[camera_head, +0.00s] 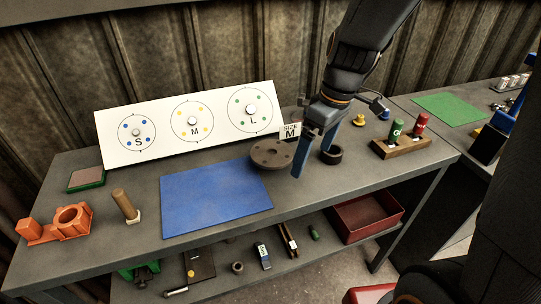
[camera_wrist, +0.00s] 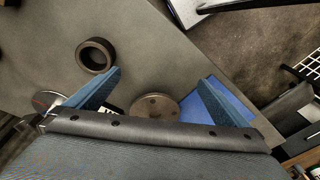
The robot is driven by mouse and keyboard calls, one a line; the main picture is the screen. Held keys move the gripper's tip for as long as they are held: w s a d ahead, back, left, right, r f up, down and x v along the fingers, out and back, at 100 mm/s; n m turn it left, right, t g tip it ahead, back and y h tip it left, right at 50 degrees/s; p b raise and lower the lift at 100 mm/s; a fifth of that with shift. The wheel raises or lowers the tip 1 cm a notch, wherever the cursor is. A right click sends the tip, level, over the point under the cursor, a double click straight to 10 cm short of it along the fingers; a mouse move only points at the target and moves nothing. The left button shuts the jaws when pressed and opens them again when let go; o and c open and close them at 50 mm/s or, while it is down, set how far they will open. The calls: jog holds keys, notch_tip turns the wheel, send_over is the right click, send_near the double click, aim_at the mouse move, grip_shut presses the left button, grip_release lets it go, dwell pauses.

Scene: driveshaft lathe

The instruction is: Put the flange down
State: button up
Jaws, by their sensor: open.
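The flange (camera_head: 271,154) is a round brown-grey disc with small holes. It is at the back right corner of the blue mat (camera_head: 215,198), partly over the mat in the picture; I cannot tell exactly what it rests on. My gripper (camera_head: 314,153) is open and empty, just right of the flange in the head view. In the wrist view the flange (camera_wrist: 155,108) shows between the two blue fingers of my gripper (camera_wrist: 160,79), with no finger seen touching it. Its lower edge there is hidden by the gripper body.
A dark ring (camera_head: 332,155) stands right of my gripper. A "SIZE M" card (camera_head: 290,131) is behind the flange. A white S/M/L board (camera_head: 190,122) leans at the back. A wooden block with green and red handles (camera_head: 404,145) is right; orange parts (camera_head: 58,222) are left.

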aim_at(271, 155)
jog(key=w+a+n, duration=0.2)
jog(key=n, duration=0.1)
jog(key=w+a+n+y, duration=0.1)
jog(key=w+a+n, duration=0.1)
jog(key=w+a+r+n+y, duration=0.1)
jog(key=w+a+n, duration=0.1)
jog(key=n, duration=0.1)
jog(key=shift+w+a+n+g+b, duration=0.1)
jog(key=shift+w+n+g+b, duration=0.2)
jog(key=shift+w, duration=0.1)
jog(key=shift+w+a+n, duration=0.25)
jog(key=shift+a+n, duration=0.1)
jog(key=shift+n, duration=0.05)
jog(key=shift+p+x, duration=1.6)
jog(key=shift+x, duration=2.3)
jog(key=shift+w+a+y, duration=0.1)
jog(key=shift+y, duration=0.2)
jog(key=shift+c, duration=0.4)
jog(key=shift+w+r, duration=0.1)
jog(key=shift+r, duration=0.05)
jog(key=c, duration=1.7)
